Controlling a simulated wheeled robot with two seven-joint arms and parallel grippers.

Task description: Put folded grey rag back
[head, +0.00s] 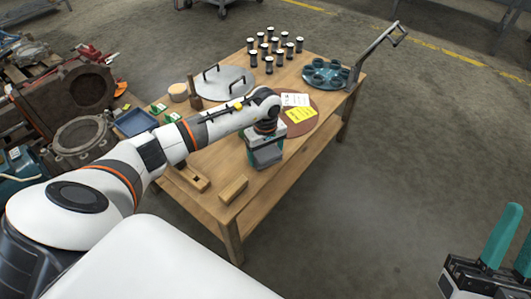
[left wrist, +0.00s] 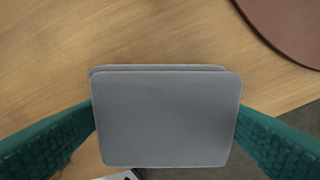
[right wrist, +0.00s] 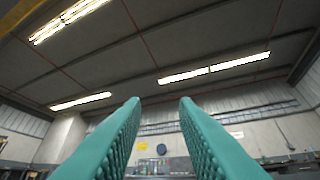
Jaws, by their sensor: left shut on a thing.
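The folded grey rag (left wrist: 166,118) is between the teal fingers of my left gripper (left wrist: 166,135) in the left wrist view. The fingers touch its left and right sides. In the head view my left gripper (head: 266,150) is over the front right part of the wooden table (head: 180,210), with the grey rag (head: 267,155) below it. I cannot tell whether the rag touches the tabletop. My right gripper (right wrist: 160,125) is open and empty, pointing up toward the ceiling lights. It also shows at the lower right of the head view (head: 508,262), away from the table.
A brown round disc (head: 308,122) with a white card and a yellow card lies just behind the left gripper. A grey lidded disc (head: 222,84), several black-and-white cylinders (head: 268,65) and a blue round tray (head: 325,74) stand farther back. A wooden block (head: 233,190) lies in front.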

